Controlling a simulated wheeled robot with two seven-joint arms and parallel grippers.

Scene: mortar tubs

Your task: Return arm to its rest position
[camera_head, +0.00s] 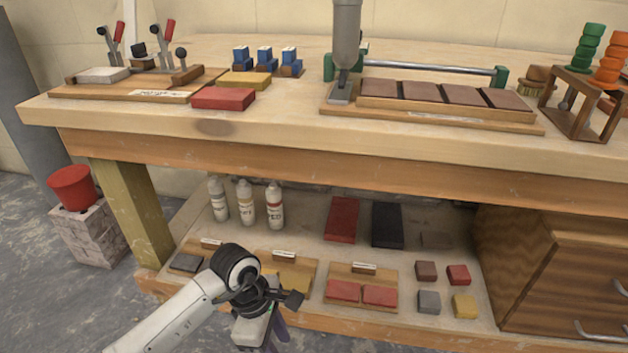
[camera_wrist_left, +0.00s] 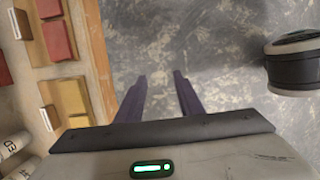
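My left arm comes in from the lower left in the head view, and its gripper (camera_head: 274,338) hangs in front of the lower shelf's front edge. In the left wrist view the two dark purple fingers (camera_wrist_left: 160,78) stand apart with nothing between them, above the grey floor (camera_wrist_left: 210,30). The gripper is partly cut off by the bottom of the head view. My right gripper is in neither view.
The workbench (camera_head: 250,140) holds brick-coloured blocks, a clamp board (camera_head: 120,88) and a rack of tiles. The lower shelf (camera_head: 300,245) carries bottles, boards and small blocks beside the gripper. A red tub (camera_head: 72,188) stands on a brick pillar at left. Floor in front is clear.

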